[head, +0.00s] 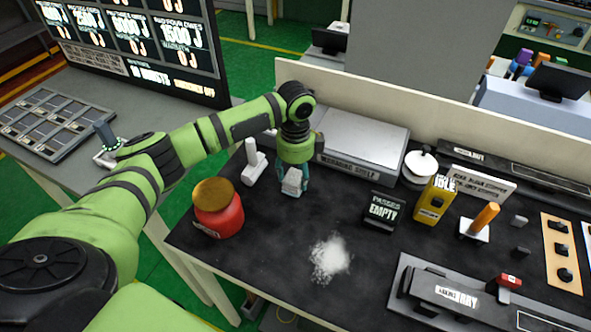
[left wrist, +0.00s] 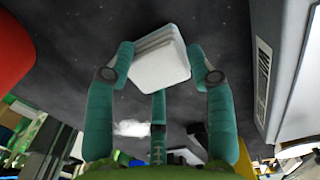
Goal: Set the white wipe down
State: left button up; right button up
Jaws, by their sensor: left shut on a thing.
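The white wipe (head: 292,183) is a small pale folded block over the black worktop (head: 280,228), in front of the grey warming shelf. My left gripper (head: 293,180) points down and is shut on it. In the left wrist view the white wipe (left wrist: 160,62) shows as folded layers, tilted, between the teal fingers of my left gripper (left wrist: 165,72). Whether the wipe touches the worktop, I cannot tell. My right gripper is not in view.
A red jar (head: 222,218) with a brown lid and a white upright tool (head: 254,162) stand left of the gripper. White powder (head: 328,258) lies in front, to the right. The grey warming shelf (head: 362,143) is behind. An "EMPTY" sign (head: 384,209) stands to the right.

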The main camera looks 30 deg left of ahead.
aim_at(296, 176)
pick_arm(q)
jog(key=shift+f, duration=0.15)
jog(key=o, duration=1.1)
jog(key=shift+f, duration=0.1)
notch_tip(296, 176, up, 12)
jog(key=b, duration=0.2)
jog(key=shift+r+b, duration=0.25)
jog(key=shift+b, duration=0.1)
